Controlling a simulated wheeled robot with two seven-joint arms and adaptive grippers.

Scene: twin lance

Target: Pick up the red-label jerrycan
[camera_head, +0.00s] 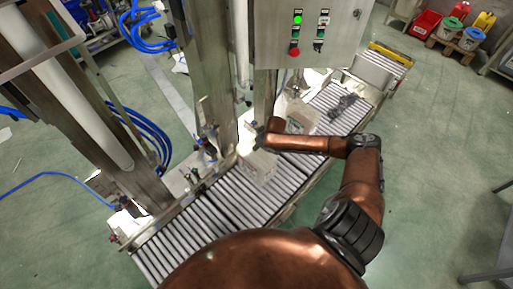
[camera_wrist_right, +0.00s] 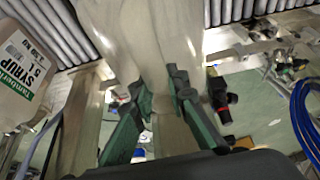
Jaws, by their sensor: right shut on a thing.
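My right gripper (camera_head: 262,139) is over the conveyor, in front of the post. In the right wrist view its green-padded fingers (camera_wrist_right: 163,100) are closed on the pale top part of a beige jerrycan (camera_wrist_right: 135,35). This jerrycan (camera_head: 257,168) shows below the gripper in the head view, at the conveyor; I cannot tell whether it touches the rollers. Its label colour is not readable. My left gripper is not in view.
The roller conveyor (camera_head: 216,208) runs diagonally from lower left to upper right. A control box (camera_head: 310,35) with lit buttons and steel posts (camera_head: 208,75) stand behind it. A dark object (camera_head: 345,105) lies on the rollers farther right. Blue hoses (camera_head: 148,130) are at left.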

